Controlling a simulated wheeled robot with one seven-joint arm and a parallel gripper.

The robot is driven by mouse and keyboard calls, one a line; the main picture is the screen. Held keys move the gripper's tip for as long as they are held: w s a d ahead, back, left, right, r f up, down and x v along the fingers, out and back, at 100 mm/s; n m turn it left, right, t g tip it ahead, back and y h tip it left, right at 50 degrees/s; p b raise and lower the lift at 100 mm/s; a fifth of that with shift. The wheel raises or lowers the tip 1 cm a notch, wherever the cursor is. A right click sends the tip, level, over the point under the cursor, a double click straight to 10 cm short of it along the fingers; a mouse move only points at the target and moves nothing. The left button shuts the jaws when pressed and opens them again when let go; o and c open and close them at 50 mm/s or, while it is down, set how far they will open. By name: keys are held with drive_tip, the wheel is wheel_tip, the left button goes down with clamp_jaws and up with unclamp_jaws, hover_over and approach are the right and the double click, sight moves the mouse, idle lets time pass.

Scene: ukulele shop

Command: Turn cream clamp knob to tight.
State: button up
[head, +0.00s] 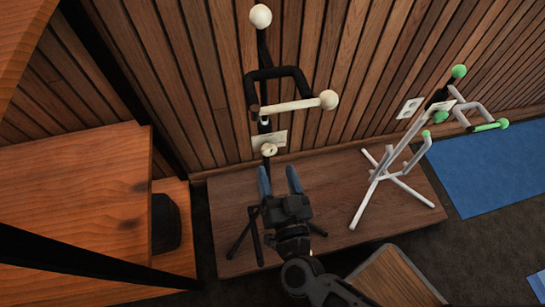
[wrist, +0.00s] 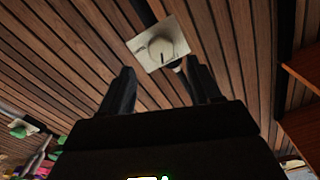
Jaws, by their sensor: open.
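The cream clamp knob (head: 269,150) is small and round and sits at a pale label plate (head: 277,138) on the black stand with cream ball ends. In the wrist view the knob (wrist: 160,48) shows on its pale plate (wrist: 180,36), with a short dark mark on its face. My gripper (head: 278,168) is open and empty, its two fingers pointing at the stand just below the knob. In the wrist view my gripper (wrist: 162,74) frames the space below the knob, and the fingers look apart from it. I cannot read the plate's markings.
The stand's cream bar (head: 290,105) and black bracket (head: 279,73) are above the knob. A white-legged stand (head: 386,180) with green ends is to the right on the wooden platform (head: 335,215). A slatted wall is close behind. A wooden cabinet (head: 75,200) is at left.

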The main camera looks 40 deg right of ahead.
sight(270, 153)
drive_tip(key=shift+w+d+f+n+t+y+p, duration=0.1)
drive_tip(key=shift+w+d+n+y+p, duration=0.3)
drive_tip(key=shift+w+n+p, duration=0.75)
drive_tip(key=shift+w+d+r+n+t+y+p, duration=0.1)
drive_tip(key=shift+w+d+n+y+p, duration=0.3)
drive_tip(key=shift+w+n+p, duration=0.75)
drive_tip(key=shift+w+d+f+n+t+y+p, duration=0.1)
drive_tip(key=shift+w+d+n+y+p, duration=0.35)
drive_tip(key=shift+w+p, duration=1.25)
drive_tip(key=shift+s+p, duration=0.35)
drive_tip(key=shift+s, duration=0.1)
